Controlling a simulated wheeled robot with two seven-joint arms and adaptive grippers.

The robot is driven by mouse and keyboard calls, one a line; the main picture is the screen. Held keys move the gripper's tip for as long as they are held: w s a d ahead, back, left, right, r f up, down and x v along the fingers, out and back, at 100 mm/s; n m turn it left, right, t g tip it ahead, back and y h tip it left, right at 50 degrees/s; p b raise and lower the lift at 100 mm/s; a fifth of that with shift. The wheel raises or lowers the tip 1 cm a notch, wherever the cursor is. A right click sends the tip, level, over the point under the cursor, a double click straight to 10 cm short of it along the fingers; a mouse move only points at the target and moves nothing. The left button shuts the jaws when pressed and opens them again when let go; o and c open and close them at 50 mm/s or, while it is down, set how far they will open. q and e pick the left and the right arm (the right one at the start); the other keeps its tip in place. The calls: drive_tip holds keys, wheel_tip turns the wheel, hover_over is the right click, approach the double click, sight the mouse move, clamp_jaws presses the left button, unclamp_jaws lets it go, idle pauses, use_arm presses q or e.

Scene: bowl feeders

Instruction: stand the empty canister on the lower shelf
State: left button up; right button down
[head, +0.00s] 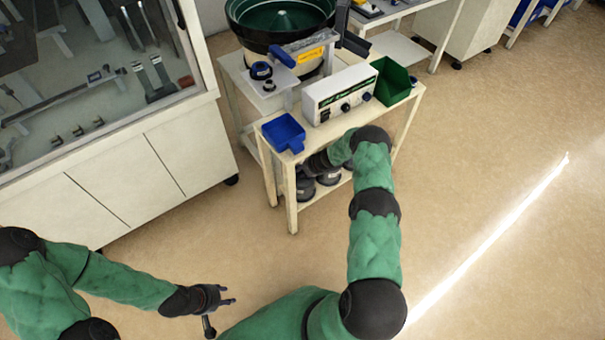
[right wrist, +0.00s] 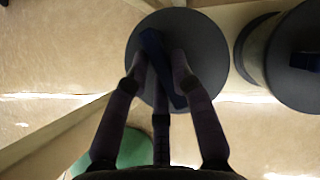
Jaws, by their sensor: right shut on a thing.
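In the right wrist view a canister with a dark round lid (right wrist: 214,55) and a blue bar handle (right wrist: 152,42) is right in front of my right gripper (right wrist: 162,76). The fingers are closed on the handle. In the head view this gripper (head: 319,163) reaches in under the cart's top at the lower shelf (head: 318,194). Dark-lidded canisters (head: 305,190) show there, partly hidden by the top and my arm. I cannot tell whether the held one touches the shelf. My left gripper (head: 222,312) is open and empty over the floor.
Another canister (right wrist: 292,62) is close by on the right in the wrist view. The cart top holds a blue bin (head: 284,134), a white control box (head: 340,93) and a green bin (head: 392,80). A bowl feeder (head: 280,18) stands behind. The floor in front is clear.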

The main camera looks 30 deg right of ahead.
drive_tip(key=shift+w+f+b, duration=0.1)
drive_tip(key=shift+f+b, duration=0.15)
drive_tip(key=shift+b, duration=0.1)
idle(0.3)
drive_tip(key=c, duration=1.1)
unclamp_jaws()
drive_tip(key=shift+f, duration=0.1)
drive_tip(key=shift+o, duration=0.2)
drive_tip(key=p+v, duration=0.3)
drive_tip(key=v, duration=0.3)
drive_tip(key=shift+v, duration=0.9)
